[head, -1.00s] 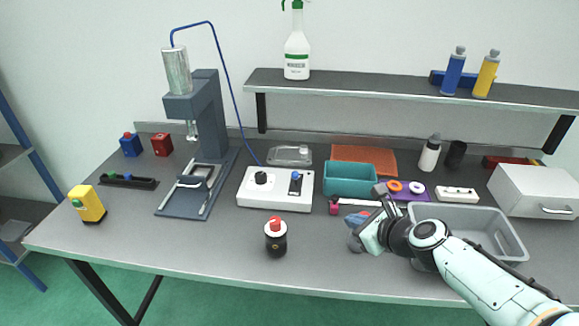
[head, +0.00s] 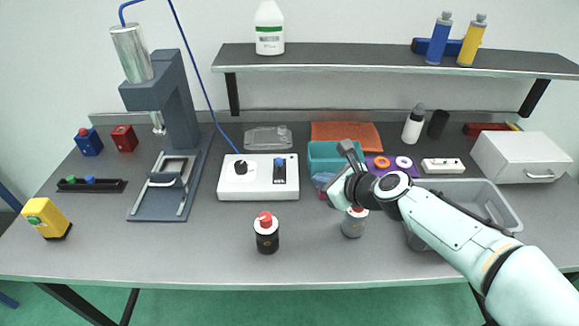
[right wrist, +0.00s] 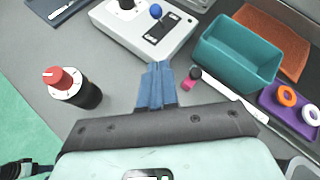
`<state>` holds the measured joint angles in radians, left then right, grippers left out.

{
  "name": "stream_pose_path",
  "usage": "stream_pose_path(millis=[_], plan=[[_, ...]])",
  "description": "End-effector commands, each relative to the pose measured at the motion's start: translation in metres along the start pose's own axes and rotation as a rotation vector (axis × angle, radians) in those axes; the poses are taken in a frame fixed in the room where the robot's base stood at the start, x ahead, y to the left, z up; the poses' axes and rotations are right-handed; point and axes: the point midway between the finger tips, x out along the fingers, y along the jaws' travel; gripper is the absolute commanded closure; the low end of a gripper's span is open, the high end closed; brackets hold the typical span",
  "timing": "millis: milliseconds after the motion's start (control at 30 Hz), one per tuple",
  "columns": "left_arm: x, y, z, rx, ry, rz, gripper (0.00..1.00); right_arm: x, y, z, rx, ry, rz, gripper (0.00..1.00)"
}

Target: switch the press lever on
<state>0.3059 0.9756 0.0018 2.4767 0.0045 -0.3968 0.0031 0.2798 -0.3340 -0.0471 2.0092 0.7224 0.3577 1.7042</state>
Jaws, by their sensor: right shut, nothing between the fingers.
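The white control box (head: 258,191) stands on the bench right of the press (head: 178,130). It carries a black knob (head: 240,167) and a blue-tipped lever (head: 279,164) on a dark plate. The box also shows in the right wrist view (right wrist: 131,37), with the blue lever tip (right wrist: 155,11) at its far side. My right gripper (head: 322,181) is to the right of the box, in front of the teal bin. In the right wrist view its blue fingers (right wrist: 158,70) are together and empty, pointing toward the box and apart from it.
A red-topped black cylinder (head: 267,238) stands in front of the box. A grey one (head: 352,227) is partly under my right arm. The teal bin (head: 325,152), purple holder (head: 378,173) and grey tray (head: 505,212) lie rightward. Bench in front of the press is clear.

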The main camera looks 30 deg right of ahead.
Motion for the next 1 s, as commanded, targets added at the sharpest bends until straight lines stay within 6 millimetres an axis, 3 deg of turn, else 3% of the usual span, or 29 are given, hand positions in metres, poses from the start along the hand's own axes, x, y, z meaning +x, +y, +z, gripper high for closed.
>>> stream_pose_path(millis=[467,667,1000], plan=[[0.016,-0.003,-0.010,0.003,0.029,0.006,0.57,0.098,0.002,-0.003,0.000,0.003,0.003,1.00],[0.000,0.001,-0.002,0.002,0.007,0.002,0.57,0.112,0.000,0.024,-0.002,-0.001,0.001,1.00],[-0.001,0.000,0.001,0.000,-0.002,0.000,0.57,0.120,0.000,0.028,0.000,0.000,0.000,1.00]])
